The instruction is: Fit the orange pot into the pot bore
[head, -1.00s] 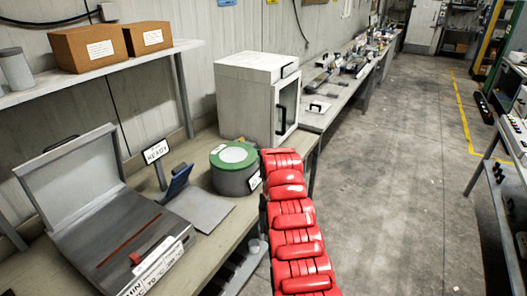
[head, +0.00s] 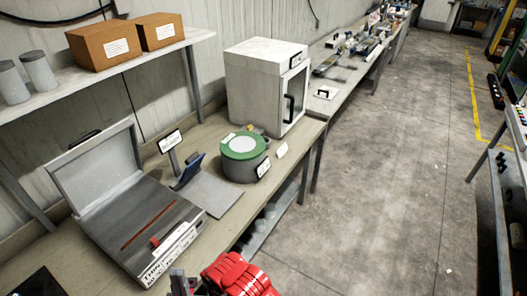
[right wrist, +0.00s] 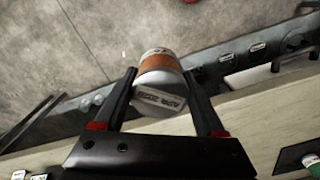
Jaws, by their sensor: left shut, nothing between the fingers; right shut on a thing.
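The orange pot (right wrist: 160,75), a grey canister with an orange band and a lettered pale end, is between the fingers of my right gripper (right wrist: 166,112) in the right wrist view. The gripper is shut on it, and the pot is held beside the bench edge. A round grey unit with a green top (head: 244,147) and a pale central disc stands on the bench in the head view. I cannot tell whether it holds the pot bore.
An open grey case (head: 135,225) and a blue device on a stand (head: 188,170) are left of the green-topped unit. A white cabinet (head: 262,85) stands behind it. A lower shelf (head: 268,222) with several round grey pieces runs under the bench.

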